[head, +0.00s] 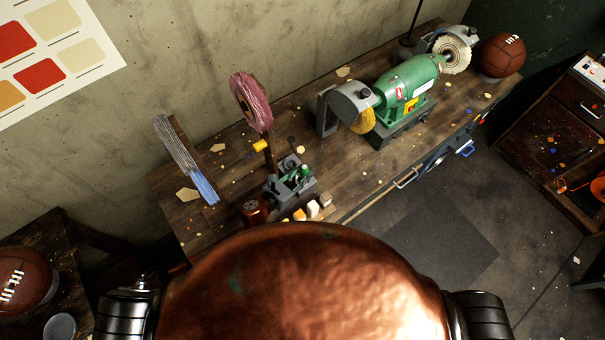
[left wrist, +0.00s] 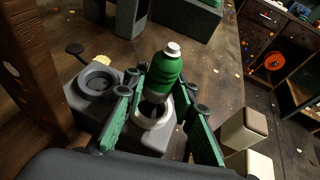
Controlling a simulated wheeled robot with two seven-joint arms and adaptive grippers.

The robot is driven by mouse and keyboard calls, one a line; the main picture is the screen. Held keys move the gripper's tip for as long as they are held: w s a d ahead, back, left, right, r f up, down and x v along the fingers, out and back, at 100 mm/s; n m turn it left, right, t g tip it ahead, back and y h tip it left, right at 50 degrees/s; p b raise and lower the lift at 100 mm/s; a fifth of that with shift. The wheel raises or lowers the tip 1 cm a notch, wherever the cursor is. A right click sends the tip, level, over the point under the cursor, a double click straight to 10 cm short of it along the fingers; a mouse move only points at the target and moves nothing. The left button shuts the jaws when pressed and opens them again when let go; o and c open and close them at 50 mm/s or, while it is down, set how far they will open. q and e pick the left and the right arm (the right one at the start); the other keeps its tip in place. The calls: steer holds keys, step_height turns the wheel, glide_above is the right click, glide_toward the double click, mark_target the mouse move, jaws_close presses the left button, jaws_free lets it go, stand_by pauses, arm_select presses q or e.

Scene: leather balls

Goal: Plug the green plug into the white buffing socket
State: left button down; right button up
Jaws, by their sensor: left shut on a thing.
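The green plug (left wrist: 166,78) has ridged green sides, a pale top and a greyish lower end. In the left wrist view it stands slightly tilted between the green-padded fingers of my left gripper (left wrist: 165,92), which is shut on it. The white socket (left wrist: 138,119) is a pale ring on a grey block. The plug's lower end is at this ring, and part of the dark opening shows beside it. I cannot tell how deep the plug sits. A second, grey round socket (left wrist: 97,82) is at left. In the head view this group is small on the bench. My right gripper is not seen.
Pale blocks (left wrist: 242,130) stand close at right of the socket. A wooden post (left wrist: 35,70) rises at left and carries a pink buffing wheel (head: 250,101). On the bench (head: 345,165) are a green grinder (head: 412,82), a blue-ended brush (head: 187,160) and a leather ball (head: 502,55).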

arm_select(q)
steer(key=shift+s+a, duration=0.2)
stand_by(0.4)
steer(key=shift+s+a, duration=0.2)
steer(key=shift+s, duration=0.05)
steer(key=shift+f, duration=0.3)
stand_by(0.5)
steer(key=shift+f+b, duration=0.25)
steer(key=shift+b, duration=0.05)
steer(key=shift+f, duration=0.25)
stand_by(0.8)
